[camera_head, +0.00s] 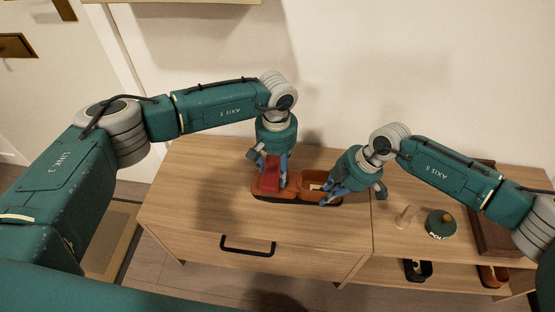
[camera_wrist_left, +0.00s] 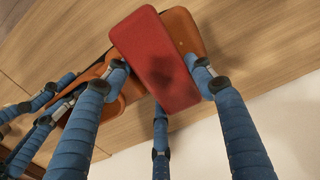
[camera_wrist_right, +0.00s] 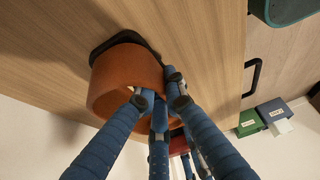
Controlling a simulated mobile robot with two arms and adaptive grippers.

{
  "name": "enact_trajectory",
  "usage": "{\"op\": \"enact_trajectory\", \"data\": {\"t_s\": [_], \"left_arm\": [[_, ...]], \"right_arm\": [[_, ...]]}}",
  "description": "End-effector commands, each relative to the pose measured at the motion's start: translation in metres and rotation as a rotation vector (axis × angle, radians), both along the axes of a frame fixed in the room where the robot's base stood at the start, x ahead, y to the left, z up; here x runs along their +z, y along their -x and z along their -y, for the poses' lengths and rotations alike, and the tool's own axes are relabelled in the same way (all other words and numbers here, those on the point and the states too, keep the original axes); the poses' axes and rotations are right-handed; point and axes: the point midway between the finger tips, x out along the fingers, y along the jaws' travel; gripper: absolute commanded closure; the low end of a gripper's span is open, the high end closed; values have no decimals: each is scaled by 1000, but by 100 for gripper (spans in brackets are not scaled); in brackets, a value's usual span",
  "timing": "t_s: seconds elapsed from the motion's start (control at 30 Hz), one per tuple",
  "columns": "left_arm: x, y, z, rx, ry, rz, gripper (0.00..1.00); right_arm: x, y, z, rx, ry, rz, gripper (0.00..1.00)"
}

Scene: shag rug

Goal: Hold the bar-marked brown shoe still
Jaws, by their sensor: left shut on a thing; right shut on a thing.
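A brown shoe (camera_head: 312,181) with a dark sole lies on the wooden cabinet top, toe to the left and heel to the right. A pale patch shows inside its opening; I cannot make out a bar mark. My right gripper (camera_head: 329,195) is shut on the shoe's heel end; the right wrist view shows the fingers at the heel wall (camera_wrist_right: 112,85). My left gripper (camera_head: 271,172) is shut on a red block (camera_wrist_left: 158,62), which is over the toe (camera_wrist_left: 184,30) of the shoe. I cannot tell whether the block presses on it.
A round green tin (camera_head: 440,224) and a small pale cylinder (camera_head: 405,216) stand on the top at right, beside a dark brown tray (camera_head: 492,238). A dark shoe (camera_head: 417,270) and a brown shoe (camera_head: 490,277) are on the shelf below. The cabinet top left of the shoe is clear.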

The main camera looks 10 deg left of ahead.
Motion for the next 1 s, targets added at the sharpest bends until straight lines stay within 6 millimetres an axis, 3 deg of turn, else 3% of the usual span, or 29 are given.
{"op": "enact_trajectory", "data": {"t_s": [0.2, 0.67, 1.0], "left_arm": [[0, 20, -1, -1, 0, 0, 66], [-1, -23, 2, 0, 1, 0, 66], [0, 6, 4, -2, -1, 1, 66]], "right_arm": [[1, -1, 0, 0, -1, 1, 100], [1, 0, 0, 0, -1, 1, 100], [1, 0, 0, 0, -1, 1, 100]]}}
